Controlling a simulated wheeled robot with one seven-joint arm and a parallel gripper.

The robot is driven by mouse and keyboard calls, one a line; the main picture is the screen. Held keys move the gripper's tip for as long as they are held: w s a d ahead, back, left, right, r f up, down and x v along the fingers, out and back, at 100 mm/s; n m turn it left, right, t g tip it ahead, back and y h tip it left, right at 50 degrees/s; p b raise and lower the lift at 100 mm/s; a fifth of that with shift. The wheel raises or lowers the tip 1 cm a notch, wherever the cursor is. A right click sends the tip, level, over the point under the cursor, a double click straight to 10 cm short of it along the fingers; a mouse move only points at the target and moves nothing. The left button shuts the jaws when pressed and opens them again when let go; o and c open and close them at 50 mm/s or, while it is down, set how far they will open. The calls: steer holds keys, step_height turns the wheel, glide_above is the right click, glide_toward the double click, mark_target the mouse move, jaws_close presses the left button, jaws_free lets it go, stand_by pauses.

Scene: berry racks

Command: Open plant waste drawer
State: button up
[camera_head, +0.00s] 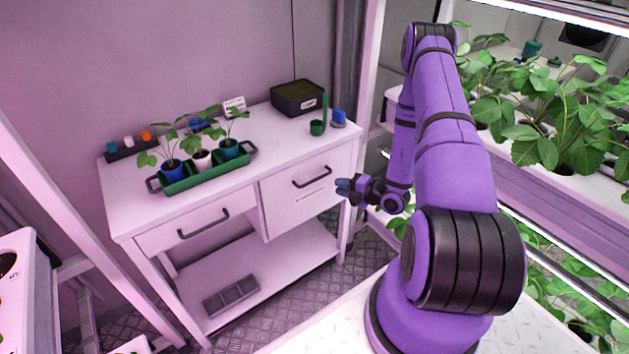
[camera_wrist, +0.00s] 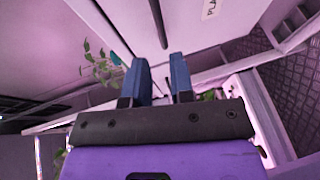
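The white cabinet has a deeper right-hand drawer (camera_head: 285,205) with a dark bar handle (camera_head: 312,177) and a small label below it. The drawer looks shut. In the wrist view a label starting "PLA" (camera_wrist: 210,9) shows, and the dark handle (camera_wrist: 158,22) points down toward the gap between my fingers. My gripper (camera_head: 341,187) is just right of the handle in the head view; it also shows in the wrist view (camera_wrist: 160,66). Its blue fingers are apart with nothing visibly between them. Contact with the handle cannot be told.
A shallower left drawer (camera_head: 190,226) is shut. On the cabinet top are a green tray (camera_head: 207,178) of potted plants, a black bin (camera_head: 298,97) and a green cup (camera_head: 317,127). A plant rack (camera_head: 535,205) stands at right. A frame post (camera_head: 366,100) rises near my arm.

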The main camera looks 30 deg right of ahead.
mark_target(316, 180)
steer(key=x, duration=1)
steer(key=shift+w+a, duration=0.15)
steer(key=shift+w, duration=0.1)
jaws_close()
